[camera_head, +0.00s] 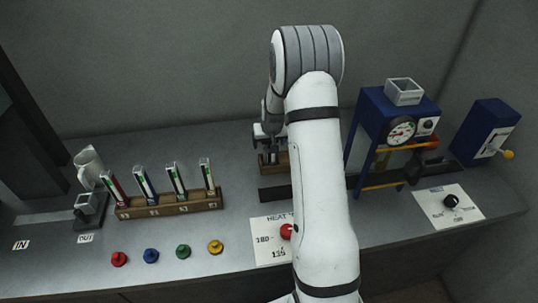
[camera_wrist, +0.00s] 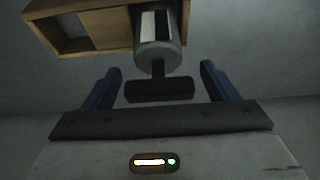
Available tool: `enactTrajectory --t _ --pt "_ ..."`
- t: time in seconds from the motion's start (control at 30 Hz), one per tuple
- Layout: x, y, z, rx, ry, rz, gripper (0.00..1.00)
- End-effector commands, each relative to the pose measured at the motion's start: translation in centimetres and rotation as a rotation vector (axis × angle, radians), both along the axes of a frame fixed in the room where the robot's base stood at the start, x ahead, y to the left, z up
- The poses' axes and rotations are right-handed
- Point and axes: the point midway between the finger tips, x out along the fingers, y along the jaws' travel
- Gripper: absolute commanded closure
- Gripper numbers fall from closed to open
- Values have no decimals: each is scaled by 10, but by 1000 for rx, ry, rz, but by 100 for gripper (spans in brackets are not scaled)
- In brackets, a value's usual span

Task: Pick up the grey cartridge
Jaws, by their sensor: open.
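A grey cylinder (camera_wrist: 158,52) with a black-and-white label, which looks like the grey cartridge, sits in a wooden holder (camera_wrist: 80,15) at the top of the wrist view. A dark T-shaped handle (camera_wrist: 158,91) sticks out from its end. My gripper (camera_wrist: 160,76) is open, with its two blue fingers on either side of the handle and a gap on each side. In the head view my gripper (camera_head: 268,133) is above the small wooden holder (camera_head: 265,168), and my arm hides much of that spot.
A wooden rack (camera_head: 170,207) with several coloured cartridges stands at left, with several coloured knobs (camera_head: 183,251) in front. A blue press with a gauge (camera_head: 400,131) stands at right, beside a blue box (camera_head: 485,135). A heat panel (camera_head: 268,240) lies in front.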

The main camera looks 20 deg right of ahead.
Motion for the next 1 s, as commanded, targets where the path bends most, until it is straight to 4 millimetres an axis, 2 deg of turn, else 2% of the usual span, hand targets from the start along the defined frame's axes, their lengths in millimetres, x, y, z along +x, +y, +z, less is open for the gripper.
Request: enactTrajectory --t 0.17,1.0 --pt "0 0 0 0 -1 0 20" --pt "0 -1 0 0 0 -2 89"
